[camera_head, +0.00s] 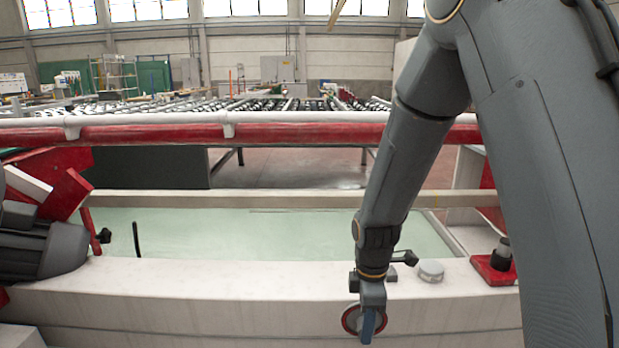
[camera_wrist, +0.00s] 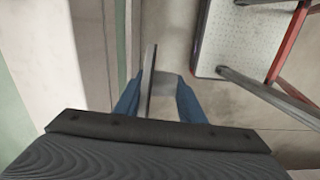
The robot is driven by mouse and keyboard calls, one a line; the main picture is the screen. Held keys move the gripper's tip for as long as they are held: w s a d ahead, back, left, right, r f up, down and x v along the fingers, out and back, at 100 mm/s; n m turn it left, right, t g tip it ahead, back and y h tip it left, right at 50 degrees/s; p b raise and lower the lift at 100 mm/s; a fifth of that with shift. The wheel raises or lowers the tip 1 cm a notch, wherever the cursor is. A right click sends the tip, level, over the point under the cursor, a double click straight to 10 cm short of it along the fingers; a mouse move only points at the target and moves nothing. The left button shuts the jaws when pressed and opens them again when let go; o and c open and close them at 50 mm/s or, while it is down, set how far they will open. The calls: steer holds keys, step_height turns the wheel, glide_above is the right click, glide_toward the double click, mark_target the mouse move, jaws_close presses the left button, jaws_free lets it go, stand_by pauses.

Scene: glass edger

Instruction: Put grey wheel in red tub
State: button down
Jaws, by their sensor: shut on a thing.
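My gripper (camera_head: 369,328) hangs in front of the white ledge in the head view, its fingers pointing down. It is shut on a round wheel (camera_head: 349,320) with a dark red ring, partly hidden behind the fingers. In the wrist view my gripper's blue fingers (camera_wrist: 157,98) clasp the wheel (camera_wrist: 151,72), which shows nearly edge-on as a thin dark and grey strip. I cannot make out a red tub in either view.
A white ledge (camera_head: 230,295) fronts a basin of pale green water (camera_head: 270,232). A grey round cap (camera_head: 431,270) and a red bracket (camera_head: 494,268) with a black knob sit on the ledge. The wrist view shows concrete floor and a red-framed stand (camera_wrist: 285,48) with a pale panel.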

steer(key=s+d+f+m, duration=0.1)
steer(key=d+f+m, duration=0.5)
steer(key=m, duration=1.1)
step_height(320, 180, down, 3)
steer(key=shift+d+r, duration=0.15)
steer(key=shift+d, duration=0.15)
